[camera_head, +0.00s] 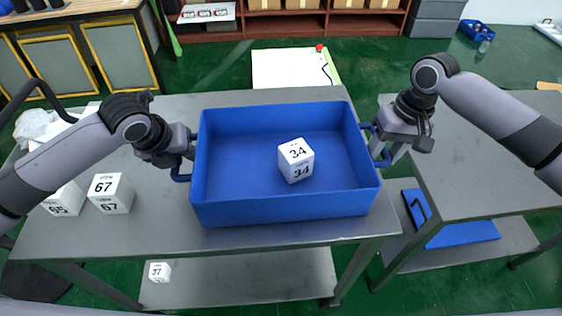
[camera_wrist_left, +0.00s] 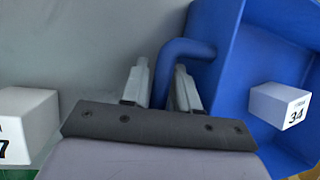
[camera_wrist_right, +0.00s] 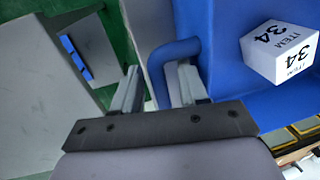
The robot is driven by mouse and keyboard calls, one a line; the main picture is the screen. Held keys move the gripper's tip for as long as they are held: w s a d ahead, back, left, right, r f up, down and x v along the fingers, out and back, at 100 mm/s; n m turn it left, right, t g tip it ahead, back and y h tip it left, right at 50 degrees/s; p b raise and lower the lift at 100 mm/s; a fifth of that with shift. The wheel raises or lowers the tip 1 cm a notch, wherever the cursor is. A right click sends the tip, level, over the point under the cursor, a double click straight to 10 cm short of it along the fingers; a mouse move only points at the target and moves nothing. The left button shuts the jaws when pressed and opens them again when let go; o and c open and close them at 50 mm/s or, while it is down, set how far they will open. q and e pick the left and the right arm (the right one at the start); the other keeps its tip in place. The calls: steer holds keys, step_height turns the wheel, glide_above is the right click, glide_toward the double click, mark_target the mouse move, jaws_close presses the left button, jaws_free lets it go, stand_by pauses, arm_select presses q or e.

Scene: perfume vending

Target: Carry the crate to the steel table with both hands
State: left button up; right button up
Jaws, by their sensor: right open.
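The blue crate (camera_head: 282,208) sits on a grey steel-topped table (camera_head: 110,240) in the head view. A white cube marked 34 (camera_head: 296,160) lies inside it. My left gripper (camera_head: 182,160) is at the crate's left handle (camera_wrist_left: 164,75). Its fingers (camera_wrist_left: 160,88) stand either side of that handle, open around it. My right gripper (camera_head: 386,150) is at the right handle (camera_wrist_right: 160,65). Its open fingers (camera_wrist_right: 158,88) straddle that handle. The second grey table (camera_head: 470,170) stands to the right.
White cubes marked 67 (camera_head: 111,193) and 65 (camera_head: 64,199) stand left of the crate. A cube marked 37 (camera_head: 159,271) is on the lower shelf. A blue flat item (camera_head: 465,233) lies on the right table's lower shelf. The right table's top is largely bare.

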steer(key=shift+f, duration=0.1)
arm_select(q)
steer(key=c, duration=0.3)
arm_select(e)
steer(key=c, duration=0.3)
arm_select(q)
jaws_close()
arm_select(e)
jaws_close()
arm_select(q)
steer(key=shift+r, duration=0.2)
arm_select(e)
steer(key=shift+r, duration=0.25)
